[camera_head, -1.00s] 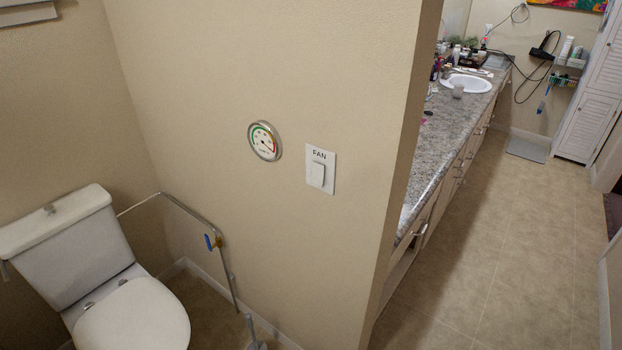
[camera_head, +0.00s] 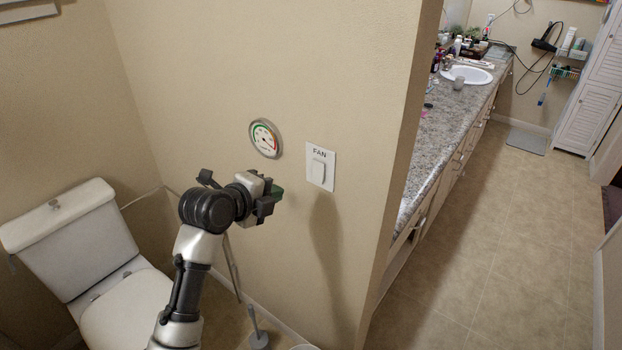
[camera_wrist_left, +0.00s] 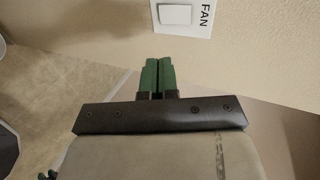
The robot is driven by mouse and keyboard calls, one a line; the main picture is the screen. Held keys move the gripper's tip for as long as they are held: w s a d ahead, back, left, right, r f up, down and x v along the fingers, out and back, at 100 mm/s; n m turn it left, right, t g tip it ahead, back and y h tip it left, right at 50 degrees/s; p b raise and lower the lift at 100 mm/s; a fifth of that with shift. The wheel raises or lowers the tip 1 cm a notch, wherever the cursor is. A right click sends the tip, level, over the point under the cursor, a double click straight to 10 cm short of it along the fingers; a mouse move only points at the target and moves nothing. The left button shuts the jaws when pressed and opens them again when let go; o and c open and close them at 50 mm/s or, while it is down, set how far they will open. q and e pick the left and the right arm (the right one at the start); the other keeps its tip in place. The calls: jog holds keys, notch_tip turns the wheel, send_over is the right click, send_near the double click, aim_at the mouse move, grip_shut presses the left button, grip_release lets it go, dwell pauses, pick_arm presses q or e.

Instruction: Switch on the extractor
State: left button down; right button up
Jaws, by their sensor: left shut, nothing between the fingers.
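The extractor switch (camera_head: 320,166) is a white wall plate marked FAN with a pale rocker in its middle. It is on the beige wall near the corner. In the left wrist view the plate (camera_wrist_left: 185,17) shows at the top edge, turned on its side and partly cut off. I cannot tell the rocker's position. My left gripper (camera_head: 276,192) is in front of the wall, to the left of and a little below the plate, apart from it. Its green fingertips (camera_wrist_left: 158,62) are together with nothing between them.
A round dial gauge (camera_head: 266,138) hangs on the wall left of the switch. A toilet (camera_head: 75,250) stands at the left, with a pipe along the wall. The wall ends right of the switch; beyond are a granite counter (camera_head: 445,135) and open floor (camera_head: 480,270).

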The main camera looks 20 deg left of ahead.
aim_at(318, 176)
pick_arm(q)
jog(key=p+x, duration=0.1)
jog(key=x, duration=0.3)
jog(key=p+x, duration=0.2)
jog(key=x, duration=0.3)
jog(key=r+p+x, duration=0.1)
jog(key=p+x, duration=0.1)
jog(key=x, duration=0.2)
jog(key=shift+w+d, duration=0.15)
jog(key=shift+w, duration=0.25)
jog(key=shift+w+f, duration=0.15)
jog(key=shift+w, duration=0.1)
jog(key=shift+w+f+b, duration=0.1)
jog(key=shift+b, duration=0.2)
jog(key=shift+d, duration=0.1)
jog(key=shift+r, duration=0.35)
